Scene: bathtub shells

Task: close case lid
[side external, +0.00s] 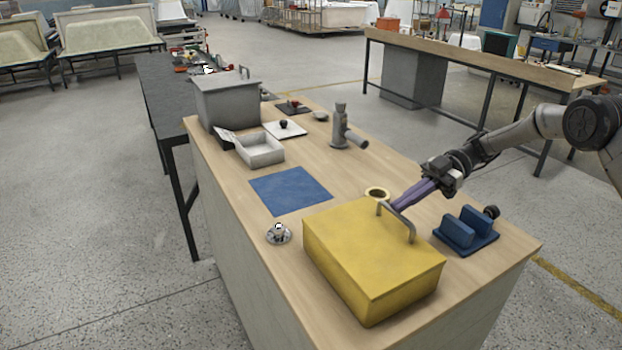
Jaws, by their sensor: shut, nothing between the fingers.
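A yellow case (370,262) stands at the near end of the wooden workbench. Its lid (352,240) lies flat on top and looks closed, with no gap that I can see. A grey arched handle (410,228) stands on the lid. My gripper (396,206) comes in from the right with its purple fingers shut and empty. The fingertips are just behind the handle at the case's far side; I cannot tell whether they touch it. A grey case (228,103) with a handle stands at the bench's far left, and its lid also looks down.
A blue block fixture (467,232) sits right of the yellow case. A tape roll (377,193) is close behind it. A metal drain piece (278,236) and blue mat (290,191) lie left.

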